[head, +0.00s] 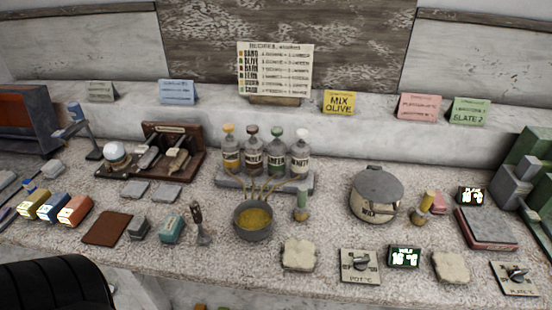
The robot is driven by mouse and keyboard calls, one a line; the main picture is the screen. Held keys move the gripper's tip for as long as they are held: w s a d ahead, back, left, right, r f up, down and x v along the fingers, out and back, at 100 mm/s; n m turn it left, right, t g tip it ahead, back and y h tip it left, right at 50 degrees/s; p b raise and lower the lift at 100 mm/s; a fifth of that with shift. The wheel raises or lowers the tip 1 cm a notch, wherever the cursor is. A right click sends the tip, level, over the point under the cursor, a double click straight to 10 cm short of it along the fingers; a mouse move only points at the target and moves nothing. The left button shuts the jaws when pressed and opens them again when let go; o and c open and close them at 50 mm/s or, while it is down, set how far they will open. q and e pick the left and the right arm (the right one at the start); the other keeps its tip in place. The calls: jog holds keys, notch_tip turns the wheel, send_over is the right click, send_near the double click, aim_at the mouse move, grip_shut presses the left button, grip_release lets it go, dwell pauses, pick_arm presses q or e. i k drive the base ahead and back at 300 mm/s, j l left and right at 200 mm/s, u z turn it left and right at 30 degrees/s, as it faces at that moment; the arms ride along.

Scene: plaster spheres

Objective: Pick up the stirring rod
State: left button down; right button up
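I cannot single out the stirring rod with certainty. Several thin tan sticks (262,187) fan out at the back rim of a grey bowl (253,233) with yellow contents, near the middle of the counter. A slim dark upright tool (198,222) with a brownish top stands left of the bowl. Neither of my grippers is in view.
Four-slot style bottle rack (225,181) stands behind the bowl. A lidded grey pot (376,194) is to the right. Dial plates (360,266) and pale slabs (299,255) line the front. A black ribbed shape (55,285) fills the lower left corner.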

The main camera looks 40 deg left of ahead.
aim_at(204, 239)
jog(key=u, duration=1.8)
